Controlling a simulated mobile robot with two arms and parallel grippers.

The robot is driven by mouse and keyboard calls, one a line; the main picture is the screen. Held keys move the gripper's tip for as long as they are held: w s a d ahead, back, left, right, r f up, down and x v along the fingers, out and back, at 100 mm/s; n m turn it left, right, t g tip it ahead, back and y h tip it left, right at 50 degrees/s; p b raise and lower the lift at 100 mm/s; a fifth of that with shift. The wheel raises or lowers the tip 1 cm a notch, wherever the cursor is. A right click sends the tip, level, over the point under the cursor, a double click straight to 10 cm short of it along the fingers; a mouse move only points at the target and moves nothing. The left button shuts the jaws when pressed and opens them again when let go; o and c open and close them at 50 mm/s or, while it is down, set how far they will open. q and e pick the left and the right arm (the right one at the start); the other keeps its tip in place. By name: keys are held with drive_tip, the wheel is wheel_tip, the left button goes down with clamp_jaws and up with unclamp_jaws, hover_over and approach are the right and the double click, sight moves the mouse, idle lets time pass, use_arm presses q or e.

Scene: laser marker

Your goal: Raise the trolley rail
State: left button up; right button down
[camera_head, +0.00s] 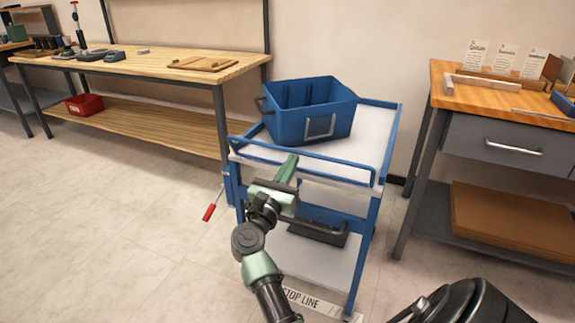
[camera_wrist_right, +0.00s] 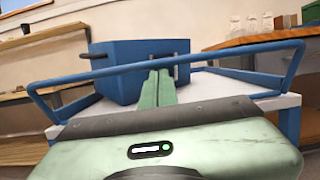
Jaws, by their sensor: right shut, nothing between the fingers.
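The trolley (camera_head: 345,150) has a blue frame and pale shelves. Its trolley rail (camera_head: 335,160) is a blue U-shaped bar along the near edge of the top shelf. In the right wrist view the rail (camera_wrist_right: 225,55) stands up above the shelf edge and spans the picture, with its ends sloping down. My right gripper (camera_head: 291,161) is shut and empty, its green fingers pointing at the middle of the rail. In the right wrist view its fingertips (camera_wrist_right: 159,73) overlap the rail's lower edge; I cannot tell whether they touch. My left gripper is not in view.
A blue bin (camera_head: 312,108) stands on the trolley top behind the rail. A red-handled lever (camera_head: 212,205) sticks out at the trolley's left. A wooden workbench (camera_head: 150,62) is at back left, a drawer bench (camera_head: 500,140) at right. The floor at left is clear.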

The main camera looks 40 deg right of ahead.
sight(294, 150)
drive_tip(key=shift+w+d+r+t+p, duration=0.15)
drive_tip(key=shift+r, duration=0.4)
drive_tip(key=shift+w+d+r+t+p, duration=0.1)
drive_tip(key=shift+w+r+t+p, duration=0.05)
drive_tip(key=shift+r, duration=0.4)
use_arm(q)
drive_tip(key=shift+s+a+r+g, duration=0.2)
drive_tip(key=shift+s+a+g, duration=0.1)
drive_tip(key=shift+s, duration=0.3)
use_arm(e)
drive_tip(key=shift+r+x, duration=0.2)
drive_tip(key=shift+x, duration=1.05)
drive_tip(key=shift+s+a+r, duration=0.3)
drive_tip(key=shift+a+r, duration=0.15)
drive_tip(key=shift+d+f, duration=0.2)
drive_tip(key=shift+f, duration=0.25)
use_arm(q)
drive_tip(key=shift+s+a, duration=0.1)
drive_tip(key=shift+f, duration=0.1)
use_arm(e)
drive_tip(key=shift+f, duration=0.1)
